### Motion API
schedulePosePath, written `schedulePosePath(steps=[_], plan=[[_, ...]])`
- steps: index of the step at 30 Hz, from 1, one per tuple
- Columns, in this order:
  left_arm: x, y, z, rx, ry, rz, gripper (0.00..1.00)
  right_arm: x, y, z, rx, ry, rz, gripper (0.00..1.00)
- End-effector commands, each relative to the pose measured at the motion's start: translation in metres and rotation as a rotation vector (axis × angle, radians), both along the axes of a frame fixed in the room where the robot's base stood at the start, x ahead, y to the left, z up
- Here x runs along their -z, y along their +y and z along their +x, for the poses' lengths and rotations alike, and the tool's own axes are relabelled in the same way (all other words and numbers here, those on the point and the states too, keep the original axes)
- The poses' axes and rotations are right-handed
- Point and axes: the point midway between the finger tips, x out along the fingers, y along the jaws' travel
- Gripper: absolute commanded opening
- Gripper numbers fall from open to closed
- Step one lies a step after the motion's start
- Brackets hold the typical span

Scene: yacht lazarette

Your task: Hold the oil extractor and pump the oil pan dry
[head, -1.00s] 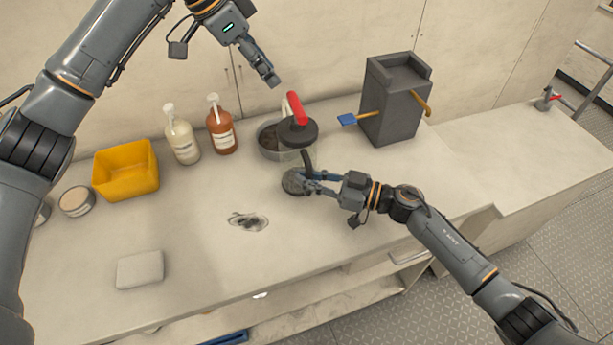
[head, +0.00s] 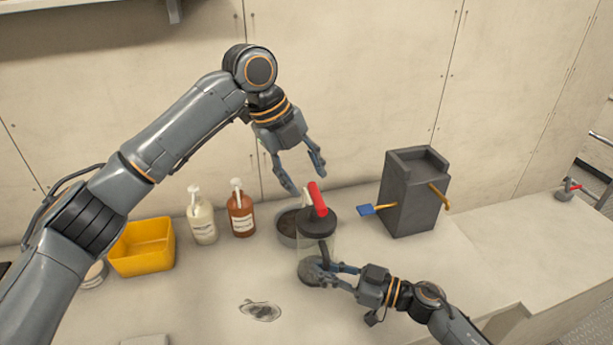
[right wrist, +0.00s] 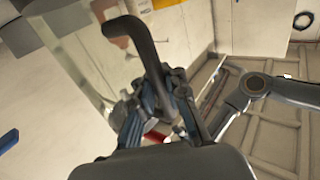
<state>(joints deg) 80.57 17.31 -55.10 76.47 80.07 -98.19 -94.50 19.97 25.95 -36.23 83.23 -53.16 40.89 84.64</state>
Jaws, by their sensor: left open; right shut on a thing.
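The oil extractor (head: 319,222) is a clear cylinder with a dark lid and a red pump handle (head: 318,199), standing upright on the counter. My right gripper (head: 318,267) is shut on it low down from the right. In the right wrist view, a dark curved tube (right wrist: 140,40) and the clear body (right wrist: 85,50) are close to the fingers. The round oil pan (head: 287,228) stands behind the extractor, partly hidden by it; its contents look dark. My left gripper (head: 306,182) is open and empty, just above the red handle, its fingers pointing down.
A grey block-shaped holder (head: 410,200) with blue and yellow tools stands to the right. A white pump bottle (head: 202,220), a brown pump bottle (head: 241,213) and a yellow bin (head: 143,247) stand to the left.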

Motion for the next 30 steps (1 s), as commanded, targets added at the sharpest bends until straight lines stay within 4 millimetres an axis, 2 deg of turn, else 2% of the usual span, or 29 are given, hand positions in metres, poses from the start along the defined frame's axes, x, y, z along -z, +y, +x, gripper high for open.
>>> schedulePosePath(steps=[3,9,14,30], plan=[[0.003,-0.003,-0.001,0.142,-0.049,0.029,0.49,0.001,0.000,-0.001,-0.001,0.001,-0.001,0.00],[0.006,-0.005,-0.002,0.253,-0.084,0.050,0.49,0.001,0.000,-0.001,-0.001,0.002,-0.002,0.00],[0.013,-0.008,-0.001,0.263,-0.086,0.051,0.49,0.001,0.000,-0.001,-0.001,0.002,-0.002,0.00],[0.062,-0.025,0.003,0.260,-0.085,0.051,0.49,0.001,0.000,-0.001,-0.001,0.002,-0.002,0.00]])
